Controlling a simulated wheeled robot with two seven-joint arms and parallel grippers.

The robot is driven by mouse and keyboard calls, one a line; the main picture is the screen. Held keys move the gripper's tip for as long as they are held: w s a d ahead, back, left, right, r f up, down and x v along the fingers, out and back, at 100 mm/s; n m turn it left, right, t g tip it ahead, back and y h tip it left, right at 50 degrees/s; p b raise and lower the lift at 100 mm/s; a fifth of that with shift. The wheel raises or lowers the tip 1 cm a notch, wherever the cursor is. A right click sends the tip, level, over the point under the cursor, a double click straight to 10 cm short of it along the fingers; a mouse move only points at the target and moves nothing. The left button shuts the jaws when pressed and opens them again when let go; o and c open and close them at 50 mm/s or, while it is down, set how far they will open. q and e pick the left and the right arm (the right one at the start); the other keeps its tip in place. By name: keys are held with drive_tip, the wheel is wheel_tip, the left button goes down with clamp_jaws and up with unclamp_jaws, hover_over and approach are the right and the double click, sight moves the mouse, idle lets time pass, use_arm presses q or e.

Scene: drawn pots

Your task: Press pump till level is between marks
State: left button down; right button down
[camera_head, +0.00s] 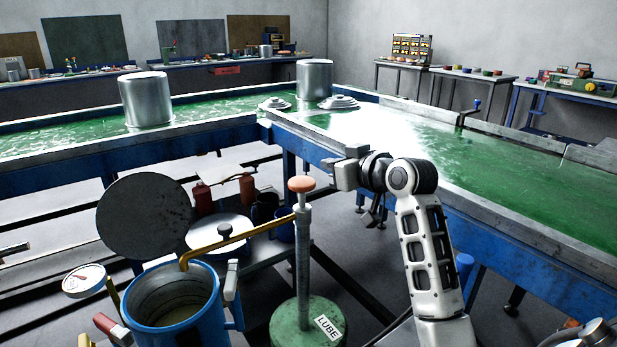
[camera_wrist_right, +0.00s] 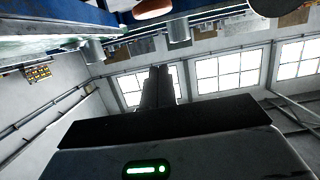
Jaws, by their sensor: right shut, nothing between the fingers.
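The pump is a green drum (camera_head: 308,325) labelled LUBE with a thin upright column (camera_head: 303,255) and an orange-pink knob (camera_head: 301,184) on top. A brass spout (camera_head: 240,240) runs left from the column and bends down over an open blue pot (camera_head: 172,318). Some liquid shows low in the pot; I cannot make out level marks. My right gripper (camera_head: 328,164) is shut and empty, just right of and slightly above the knob, apparently apart from it. In the right wrist view the shut fingers (camera_wrist_right: 158,72) point towards the knob (camera_wrist_right: 153,9). My left gripper is out of view.
A round dial gauge (camera_head: 84,280) stands left of the pot. A dark round lid (camera_head: 145,216) stands behind it. A green-topped conveyor with a blue frame (camera_head: 530,225) runs behind my right arm, with metal pots (camera_head: 146,100) on it.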

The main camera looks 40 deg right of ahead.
drive_tip(key=p, duration=0.1)
hover_over(308, 185)
wheel_tip(308, 185, down, 2)
drive_tip(key=shift+s, duration=0.1)
wheel_tip(308, 185, down, 3)
drive_tip(key=shift+r, duration=0.15)
drive_tip(key=shift+f, duration=0.75)
drive_tip(key=shift+f, duration=0.1)
